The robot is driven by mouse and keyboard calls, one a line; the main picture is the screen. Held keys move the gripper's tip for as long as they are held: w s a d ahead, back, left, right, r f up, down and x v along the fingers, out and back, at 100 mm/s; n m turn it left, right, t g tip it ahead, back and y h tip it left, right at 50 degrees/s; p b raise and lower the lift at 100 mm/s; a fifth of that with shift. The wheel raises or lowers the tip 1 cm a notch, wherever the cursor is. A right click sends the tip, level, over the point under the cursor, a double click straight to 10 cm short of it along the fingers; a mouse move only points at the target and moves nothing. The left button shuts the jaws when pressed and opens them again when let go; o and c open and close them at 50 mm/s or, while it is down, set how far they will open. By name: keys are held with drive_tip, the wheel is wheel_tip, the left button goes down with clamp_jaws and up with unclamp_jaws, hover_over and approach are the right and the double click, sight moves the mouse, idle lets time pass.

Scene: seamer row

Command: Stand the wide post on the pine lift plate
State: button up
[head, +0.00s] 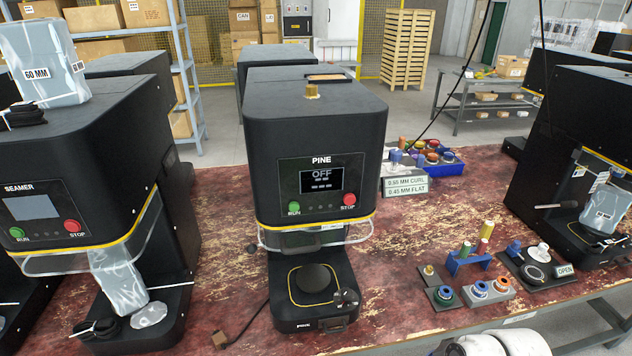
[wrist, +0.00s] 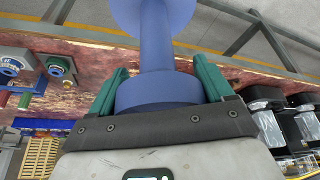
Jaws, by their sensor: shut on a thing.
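The pine lift plate (head: 313,279) is a round black disc inside a yellow ring on the base of the machine labelled PINE. It is bare, below the machine's head and clear guard. My gripper (wrist: 160,72) is shut on a blue post (wrist: 157,38), which I take for the wide post. Its green fingers grip either side of a thick collar; a narrower stem runs out to a broad disc at the top of the wrist view. The gripper and held post are not in the head view.
The PINE machine (head: 318,130) reads OFF. A seamer (head: 90,170) stands left. Blue rack (head: 467,261), coloured rollers (head: 479,290) and an OPEN sign (head: 565,270) lie right. Bare red table (head: 400,235) lies between.

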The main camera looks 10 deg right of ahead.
drive_tip(key=w+a+f+m+h+b, duration=0.1)
drive_tip(key=a+f+m+h+b, duration=0.1)
drive_tip(key=a+f+m, duration=0.3)
drive_tip(key=shift+a+f+m+t+b, duration=0.35)
drive_tip(key=shift+a+f+b, duration=0.35)
drive_tip(key=shift+a+f, duration=1.3)
drive_tip(key=shift+d+f, duration=0.2)
drive_tip(key=shift+f, duration=0.1)
drive_tip(key=shift+d, duration=0.1)
